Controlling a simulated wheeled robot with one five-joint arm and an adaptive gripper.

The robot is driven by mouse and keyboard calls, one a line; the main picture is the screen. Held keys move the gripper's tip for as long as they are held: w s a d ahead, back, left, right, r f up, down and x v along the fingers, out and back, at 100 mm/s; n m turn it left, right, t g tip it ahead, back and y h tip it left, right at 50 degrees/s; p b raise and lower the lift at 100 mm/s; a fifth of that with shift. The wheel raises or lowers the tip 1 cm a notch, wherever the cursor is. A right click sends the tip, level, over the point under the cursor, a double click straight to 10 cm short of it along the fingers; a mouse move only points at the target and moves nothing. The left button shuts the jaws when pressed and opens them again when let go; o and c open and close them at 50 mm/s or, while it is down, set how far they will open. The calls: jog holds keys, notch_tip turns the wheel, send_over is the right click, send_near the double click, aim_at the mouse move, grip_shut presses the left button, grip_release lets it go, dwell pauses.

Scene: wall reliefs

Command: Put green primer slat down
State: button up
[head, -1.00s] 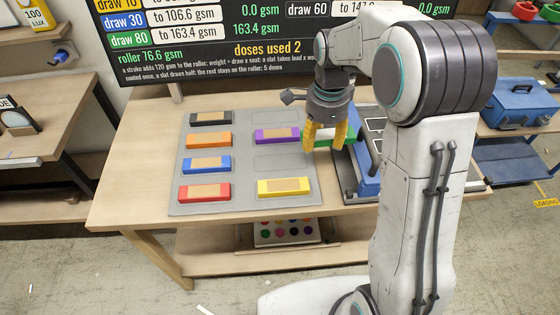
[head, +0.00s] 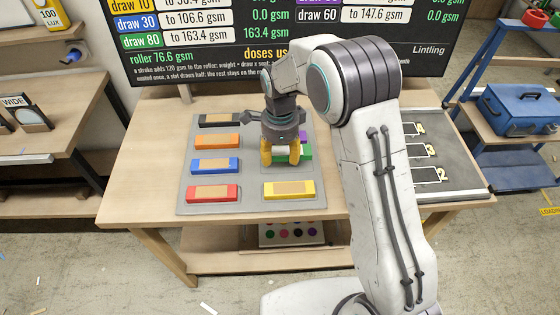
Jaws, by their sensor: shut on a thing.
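My gripper (head: 280,158) is shut on the green primer slat (head: 306,153), its yellow fingers on either side of the slat's pale middle. The slat is over the right column of the grey mat (head: 184,198), between the purple slat (head: 303,136) behind and the yellow slat (head: 289,190) in front. The fingers hide part of the green slat and part of the purple one. I cannot tell whether the green slat touches the mat.
Black (head: 219,120), orange (head: 217,140), blue (head: 215,165) and red (head: 212,192) slats fill the mat's left column. A dark board (head: 445,170) with white outlined panels lies at the right, partly behind my arm. The sign (head: 230,45) stands behind the table.

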aim_at(280, 168)
jog(key=shift+f, duration=2)
jog(key=shift+f, duration=0.1)
jog(key=o, duration=1.2)
